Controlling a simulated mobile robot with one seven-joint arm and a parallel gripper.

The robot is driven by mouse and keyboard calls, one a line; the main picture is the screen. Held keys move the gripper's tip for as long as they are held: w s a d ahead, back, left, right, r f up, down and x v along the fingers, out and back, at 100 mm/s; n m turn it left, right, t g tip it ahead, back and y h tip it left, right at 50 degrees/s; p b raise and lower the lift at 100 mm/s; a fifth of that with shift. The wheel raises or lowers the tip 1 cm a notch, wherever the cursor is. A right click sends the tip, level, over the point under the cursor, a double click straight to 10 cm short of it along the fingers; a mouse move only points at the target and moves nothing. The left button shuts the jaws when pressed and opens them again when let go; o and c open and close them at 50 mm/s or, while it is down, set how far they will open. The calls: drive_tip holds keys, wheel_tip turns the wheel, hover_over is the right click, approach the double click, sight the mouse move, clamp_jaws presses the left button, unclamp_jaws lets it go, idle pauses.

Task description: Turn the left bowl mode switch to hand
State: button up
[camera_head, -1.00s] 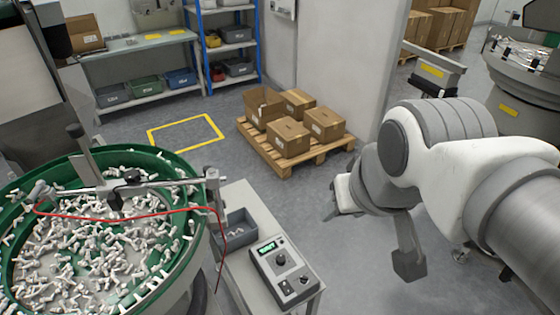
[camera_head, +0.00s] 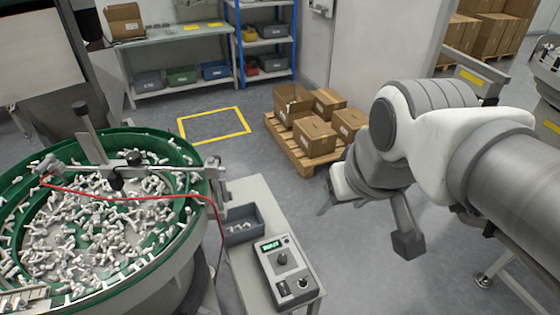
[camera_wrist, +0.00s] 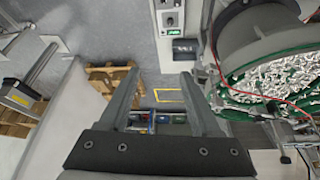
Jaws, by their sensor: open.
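The control box (camera_head: 287,274) is grey with a lit green display (camera_head: 270,246). It sits on a narrow pale stand beside the left bowl (camera_head: 105,220). It carries a larger dark knob (camera_head: 282,258), a smaller knob (camera_head: 303,284) and a dark rocker-like part (camera_head: 283,288). Their labels and pointer settings are too small to read. My gripper (camera_head: 332,197) is open and empty, to the right of and apart from the box. In the wrist view my gripper (camera_wrist: 160,92) has both fingers spread, and the box (camera_wrist: 170,18) shows at the top, beyond the fingertips.
A grey bin (camera_head: 241,232) with white parts stands behind the box on the stand (camera_head: 250,192). A red cable (camera_head: 150,197) hangs from the bowl's bracket. A pallet with cartons (camera_head: 310,150) stands behind my gripper. Open floor lies between stand and pallet.

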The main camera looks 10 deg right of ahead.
sight(303, 280)
drive_tip(key=w+f+n+g+b, duration=0.25)
drive_tip(key=w+f+b, duration=0.25)
drive_tip(key=f+b, duration=0.5)
drive_tip(key=w+f+n+g+b, duration=0.1)
drive_tip(key=w+f+n+b, duration=0.4)
drive_tip(key=f, duration=0.9)
drive_tip(key=w+f+n+g+b, duration=0.15)
drive_tip(key=w+f+b, duration=0.25)
drive_tip(key=f+b, duration=0.6)
wheel_tip(303, 280, down, 19)
drive_tip(key=b, duration=0.5)
drive_tip(key=shift+w+r, duration=0.1)
clamp_jaws()
